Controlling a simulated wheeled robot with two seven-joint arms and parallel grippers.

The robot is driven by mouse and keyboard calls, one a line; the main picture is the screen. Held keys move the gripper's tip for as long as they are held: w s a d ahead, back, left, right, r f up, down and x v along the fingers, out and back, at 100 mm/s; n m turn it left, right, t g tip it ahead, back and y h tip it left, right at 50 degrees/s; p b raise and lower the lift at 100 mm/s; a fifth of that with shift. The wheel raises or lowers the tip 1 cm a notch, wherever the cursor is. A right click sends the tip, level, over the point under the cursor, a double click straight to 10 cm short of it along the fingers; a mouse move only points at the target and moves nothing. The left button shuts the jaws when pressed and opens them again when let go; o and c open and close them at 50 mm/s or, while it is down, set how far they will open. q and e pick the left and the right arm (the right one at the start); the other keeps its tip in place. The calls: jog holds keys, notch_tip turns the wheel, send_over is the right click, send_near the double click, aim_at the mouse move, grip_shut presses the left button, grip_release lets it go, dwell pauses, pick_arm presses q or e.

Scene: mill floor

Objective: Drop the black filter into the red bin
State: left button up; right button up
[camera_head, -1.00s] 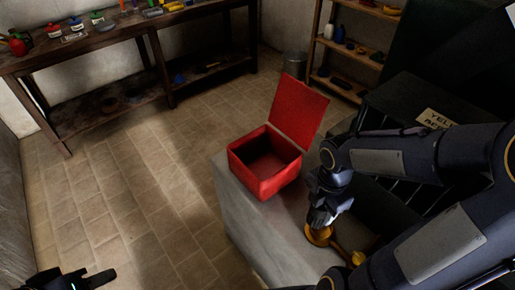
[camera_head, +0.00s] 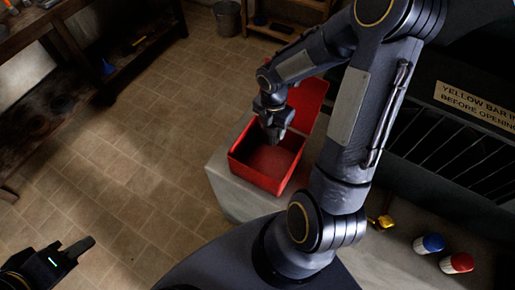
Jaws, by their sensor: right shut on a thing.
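The red bin (camera_head: 244,173) stands on a pale grey block with its lid (camera_head: 310,100) raised at the back. Its inside shows red, and I see nothing lying in it. My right gripper (camera_head: 273,136) points down over the bin's opening, near its back left side. It is shut on a small dark thing, apparently the black filter, which is hard to tell apart from the dark fingers. My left gripper (camera_head: 82,246) is at the lower left over the floor, far from the bin; its finger gap is unclear.
A yellow object (camera_head: 381,222), a blue-capped jar (camera_head: 429,243) and a red-capped jar (camera_head: 457,262) are at the right on the grey surface (camera_head: 235,196). A dark barred cabinet (camera_head: 450,140) stands behind them. A workbench (camera_head: 65,12) is at the upper left. The tiled floor between is clear.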

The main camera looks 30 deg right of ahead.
jog(key=shift+f+b, duration=2.7)
jog(key=shift+f, duration=0.3)
jog(key=shift+r, duration=0.1)
jog(key=o, duration=1.1)
notch_tip(320, 180, up, 8)
jog(key=shift+f, duration=0.1)
